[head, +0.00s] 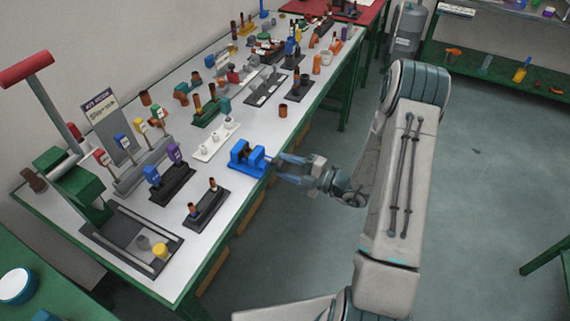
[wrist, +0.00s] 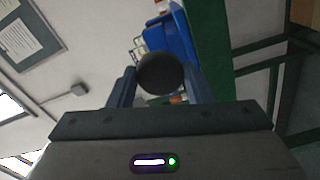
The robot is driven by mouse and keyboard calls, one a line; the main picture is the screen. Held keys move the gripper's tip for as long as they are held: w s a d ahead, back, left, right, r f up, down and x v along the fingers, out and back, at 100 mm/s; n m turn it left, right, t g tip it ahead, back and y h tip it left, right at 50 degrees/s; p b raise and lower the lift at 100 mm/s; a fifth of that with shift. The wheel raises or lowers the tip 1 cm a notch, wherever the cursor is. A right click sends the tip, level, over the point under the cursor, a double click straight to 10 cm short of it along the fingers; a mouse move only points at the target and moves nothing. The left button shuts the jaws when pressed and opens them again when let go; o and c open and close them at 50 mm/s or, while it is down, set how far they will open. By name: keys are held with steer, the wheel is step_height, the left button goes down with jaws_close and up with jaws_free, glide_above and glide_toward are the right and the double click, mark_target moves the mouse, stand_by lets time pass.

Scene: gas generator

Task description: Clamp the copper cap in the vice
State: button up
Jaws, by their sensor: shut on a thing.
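The blue vice (head: 248,163) stands at the front edge of the white-topped bench in the head view. A small brown copper-coloured piece, apparently the copper cap (head: 242,149), shows between its jaws; whether it is gripped tightly cannot be told. My gripper (head: 274,161) is at the vice's right side, level with it. In the wrist view, a dark round knob (wrist: 160,72) sits between my two fingers, which are shut on it. The blue vice (wrist: 178,38) shows just beyond the knob. The knob appears to be on the vice's near end; its shaft is hidden.
A white holder (head: 216,141) stands left of the vice, and black racks (head: 206,209) with copper-coloured pieces stand nearer. More fixtures crowd the far bench. A green press with a red handle (head: 27,69) is at the left. The floor right of the bench is open.

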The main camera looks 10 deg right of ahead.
steer(key=shift+m+p, duration=1.1)
steer(key=shift+p, duration=0.4)
steer(key=o, duration=1)
steer(key=n+b, duration=0.1)
steer(key=n, duration=0.2)
steer(key=shift+f, duration=0.1)
steer(key=n+b, duration=0.1)
steer(key=n, duration=0.1)
steer(key=shift+n, duration=0.3)
steer(key=shift+c, duration=0.4)
